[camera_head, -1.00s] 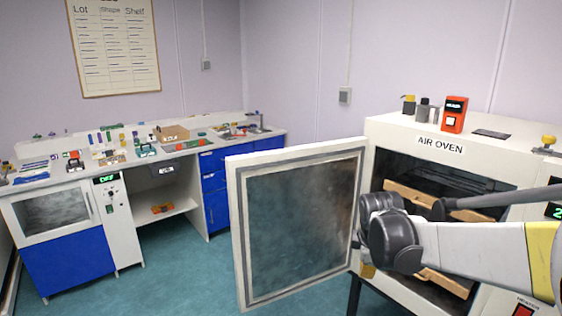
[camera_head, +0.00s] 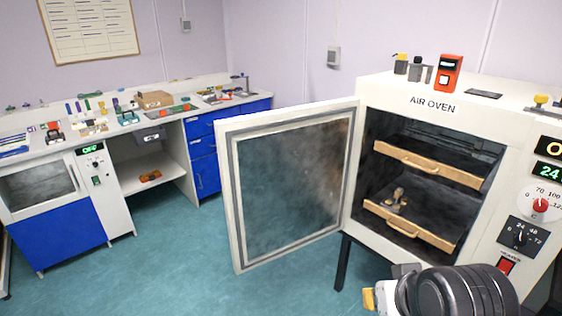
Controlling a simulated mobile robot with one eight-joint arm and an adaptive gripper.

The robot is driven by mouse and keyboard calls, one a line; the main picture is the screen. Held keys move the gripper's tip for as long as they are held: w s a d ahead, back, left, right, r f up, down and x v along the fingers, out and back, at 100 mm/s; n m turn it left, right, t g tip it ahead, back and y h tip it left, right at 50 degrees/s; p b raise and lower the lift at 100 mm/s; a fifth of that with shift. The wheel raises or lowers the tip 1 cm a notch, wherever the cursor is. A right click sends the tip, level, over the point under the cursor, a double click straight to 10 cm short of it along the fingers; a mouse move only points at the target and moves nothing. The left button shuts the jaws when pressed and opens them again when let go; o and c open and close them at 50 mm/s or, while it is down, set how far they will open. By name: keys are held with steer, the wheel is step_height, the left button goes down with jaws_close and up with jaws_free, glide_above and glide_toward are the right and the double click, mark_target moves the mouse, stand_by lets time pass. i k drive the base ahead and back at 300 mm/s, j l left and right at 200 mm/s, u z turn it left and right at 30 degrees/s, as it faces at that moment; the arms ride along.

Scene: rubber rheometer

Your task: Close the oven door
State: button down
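The air oven (camera_head: 434,90) stands at the right. Its white-framed glass door (camera_head: 290,190) is swung wide open to the left of the oven's opening. Inside are two wooden trays, an upper tray (camera_head: 430,163) and a lower tray (camera_head: 411,226). A small metallic item (camera_head: 396,199) sits on the lower one. My arm's dark end shows at the bottom right, in front of and below the oven. A small yellowish tip of my gripper (camera_head: 368,299) shows at the bottom edge, apart from the door. The rest of the gripper is hidden or cut off, so its opening cannot be seen.
A control panel with a red heater switch (camera_head: 506,266) is on the oven's right. A red device (camera_head: 448,75) and small containers stand on top. A cluttered workbench (camera_head: 222,112) with blue cabinets is at the left. The green floor (camera_head: 190,250) between is clear.

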mark_target(286, 173)
steer(key=i+j+z, duration=0.25)
steer(key=j, duration=0.35)
steer(key=i+j+z, duration=0.1)
steer(key=j+z, duration=0.2)
steer(key=j, duration=0.3)
steer(key=j+z, duration=0.25)
steer(key=j, duration=0.35)
steer(key=j+z, duration=0.3)
steer(key=j, duration=0.35)
steer(key=j+z, duration=0.25)
steer(key=j, duration=0.4)
steer(key=k+j+z, duration=0.1)
steer(key=j+z, duration=0.2)
steer(key=j, duration=0.35)
steer(key=k+j+z, duration=0.25)
steer(key=j, duration=0.35)
steer(key=k+j+z, duration=0.25)
steer(key=j, duration=0.35)
steer(key=i+j+u, duration=0.2)
steer(key=u, duration=0.2)
steer(key=i+j, duration=0.05)
